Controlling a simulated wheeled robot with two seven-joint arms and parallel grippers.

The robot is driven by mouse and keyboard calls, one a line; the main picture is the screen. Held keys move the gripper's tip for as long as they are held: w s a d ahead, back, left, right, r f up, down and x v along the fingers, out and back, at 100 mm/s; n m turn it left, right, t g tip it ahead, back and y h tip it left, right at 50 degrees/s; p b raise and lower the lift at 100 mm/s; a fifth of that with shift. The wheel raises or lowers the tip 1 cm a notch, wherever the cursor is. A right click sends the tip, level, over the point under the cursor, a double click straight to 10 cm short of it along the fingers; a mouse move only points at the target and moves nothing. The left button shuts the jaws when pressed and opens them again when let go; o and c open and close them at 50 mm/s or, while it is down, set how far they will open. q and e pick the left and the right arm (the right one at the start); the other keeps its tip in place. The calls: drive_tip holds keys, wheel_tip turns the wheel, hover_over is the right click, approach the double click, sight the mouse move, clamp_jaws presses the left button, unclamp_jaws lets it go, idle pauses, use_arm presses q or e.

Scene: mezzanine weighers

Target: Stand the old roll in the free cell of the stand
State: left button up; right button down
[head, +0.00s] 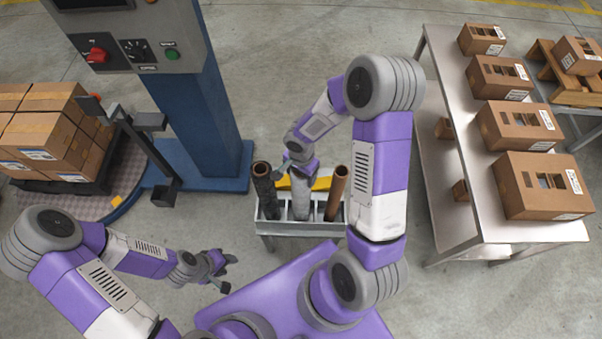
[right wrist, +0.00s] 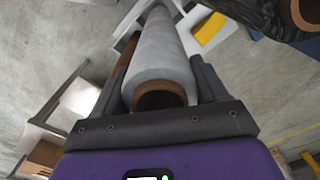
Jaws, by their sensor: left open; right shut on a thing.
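My right gripper (head: 300,172) is shut on a grey-white roll (head: 301,200), which hangs down from it over the middle of the stand (head: 290,228). In the right wrist view, the grey-white roll (right wrist: 162,55) lies between the two fingers (right wrist: 162,85), its brown core end towards me. Its far end reaches the stand; I cannot tell whether it rests on a cell floor. A black roll (head: 265,190) stands at the stand's left end and a brown roll (head: 337,192) at its right end. My left gripper (head: 222,271) is open and empty, left of the stand.
A yellow object (head: 320,184) is behind the rolls. A blue column (head: 195,110) with a control box (head: 135,45) stands at the back left, beside a pallet of cartons (head: 45,130). A metal table (head: 455,190) with several cartons is at the right.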

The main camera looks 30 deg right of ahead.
drive_tip(key=shift+c, duration=0.2)
unclamp_jaws()
drive_tip(key=shift+r, duration=0.1)
wheel_tip(320, 180, up, 12)
drive_tip(key=p, duration=0.3)
drive_tip(key=shift+r, duration=0.1)
